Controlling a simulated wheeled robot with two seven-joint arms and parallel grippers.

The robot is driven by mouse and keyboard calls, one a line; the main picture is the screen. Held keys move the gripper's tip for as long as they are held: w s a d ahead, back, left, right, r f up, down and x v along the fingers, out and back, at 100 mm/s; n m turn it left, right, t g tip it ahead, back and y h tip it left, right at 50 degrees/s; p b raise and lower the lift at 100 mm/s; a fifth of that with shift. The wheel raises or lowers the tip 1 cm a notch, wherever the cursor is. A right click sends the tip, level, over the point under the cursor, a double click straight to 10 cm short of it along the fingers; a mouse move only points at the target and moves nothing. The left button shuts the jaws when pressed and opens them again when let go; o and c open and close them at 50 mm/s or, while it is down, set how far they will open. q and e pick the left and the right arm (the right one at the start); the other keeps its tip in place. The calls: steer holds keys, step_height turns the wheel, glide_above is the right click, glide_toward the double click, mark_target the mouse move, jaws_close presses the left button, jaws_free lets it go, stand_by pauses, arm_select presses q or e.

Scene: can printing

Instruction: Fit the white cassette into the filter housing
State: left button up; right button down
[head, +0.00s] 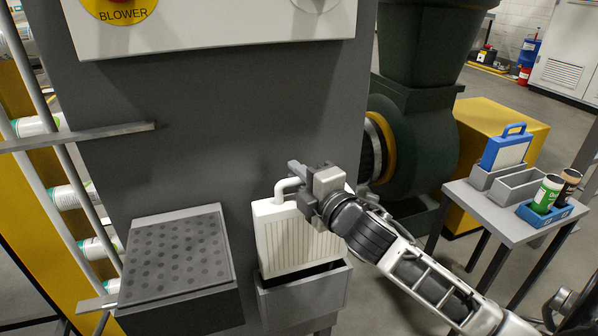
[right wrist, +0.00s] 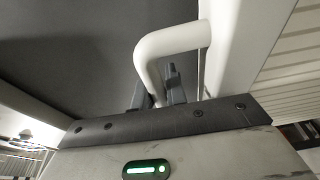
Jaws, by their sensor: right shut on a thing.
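The white cassette (head: 293,236) is a ribbed panel with a white loop handle (head: 284,188) on top. My right gripper (head: 303,178) is shut on this handle; the handle also shows between the fingers in the right wrist view (right wrist: 152,62). The filter housing appears to be the grey open-topped box (head: 307,304) below the cassette, against the dark machine front. The cassette stands roughly upright, slightly tilted in the picture, with its lower edge at the box opening. A dark gap shows along the front of the opening. I cannot tell whether the bottom is inside. My left gripper is out of view.
A perforated grey platform (head: 178,255) stands left of the box. A metal bar (head: 85,137) sticks in from the left. At right, a grey table (head: 480,205) carries a blue-handled cassette (head: 506,150) in a holder, an empty grey holder (head: 520,187) and a blue tray (head: 545,216) with two cans.

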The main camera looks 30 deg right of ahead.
steer(key=shift+f, duration=0.6)
steer(key=shift+b, duration=0.3)
stand_by(0.4)
steer(key=shift+p, duration=0.5)
stand_by(0.5)
stand_by(0.6)
